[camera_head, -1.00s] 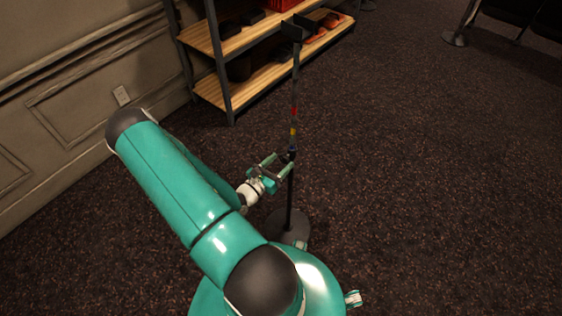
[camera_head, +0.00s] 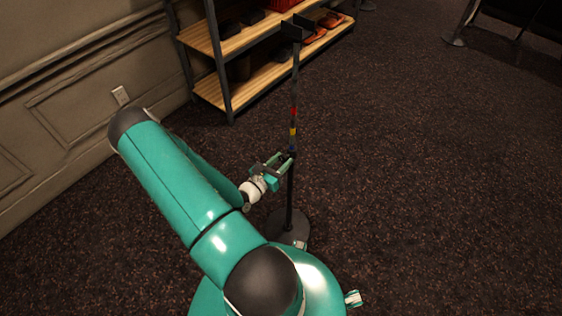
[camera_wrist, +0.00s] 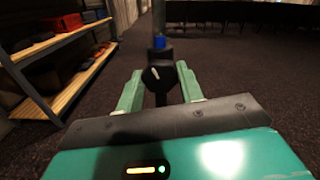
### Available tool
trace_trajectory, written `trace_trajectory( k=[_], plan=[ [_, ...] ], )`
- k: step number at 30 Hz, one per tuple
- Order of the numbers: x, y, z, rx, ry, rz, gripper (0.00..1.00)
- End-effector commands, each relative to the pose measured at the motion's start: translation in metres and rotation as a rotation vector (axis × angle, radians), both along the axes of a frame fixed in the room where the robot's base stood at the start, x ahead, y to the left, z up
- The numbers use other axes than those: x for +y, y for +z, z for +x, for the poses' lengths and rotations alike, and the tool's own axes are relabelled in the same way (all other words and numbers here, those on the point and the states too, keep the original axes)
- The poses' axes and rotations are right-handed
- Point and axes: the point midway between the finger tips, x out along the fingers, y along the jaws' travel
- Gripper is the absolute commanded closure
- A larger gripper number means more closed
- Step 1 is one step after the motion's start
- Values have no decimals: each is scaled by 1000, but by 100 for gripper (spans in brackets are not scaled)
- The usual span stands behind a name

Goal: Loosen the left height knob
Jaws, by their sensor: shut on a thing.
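A dark upright stand (camera_head: 290,190) with a round base and a forked top rises from the carpet. Red and yellow bands mark its pole. In the wrist view the black height knob (camera_wrist: 157,77) sits on the pole, under a blue collar (camera_wrist: 159,42). A short pale mark on the knob's face is tilted off vertical. My gripper (camera_head: 284,160) is at the pole's middle height, with one green finger on either side of the knob, shut on it. In the head view the knob is too small and too covered by the fingers to make out.
A wooden-shelved rack (camera_head: 245,40) holding dark and orange items stands behind the stand, along the wall (camera_head: 60,90). It is at left in the wrist view (camera_wrist: 60,50). The carpet to the right is open, with a post base (camera_head: 453,38) far off.

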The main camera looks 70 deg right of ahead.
Motion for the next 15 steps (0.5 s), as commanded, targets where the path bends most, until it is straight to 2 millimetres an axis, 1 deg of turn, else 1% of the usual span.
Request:
trace_trajectory(
  k=[8,15],
  plan=[
    [0,0,1,137,3,57,86],
    [0,0,2,331,4,140,86]
  ],
)
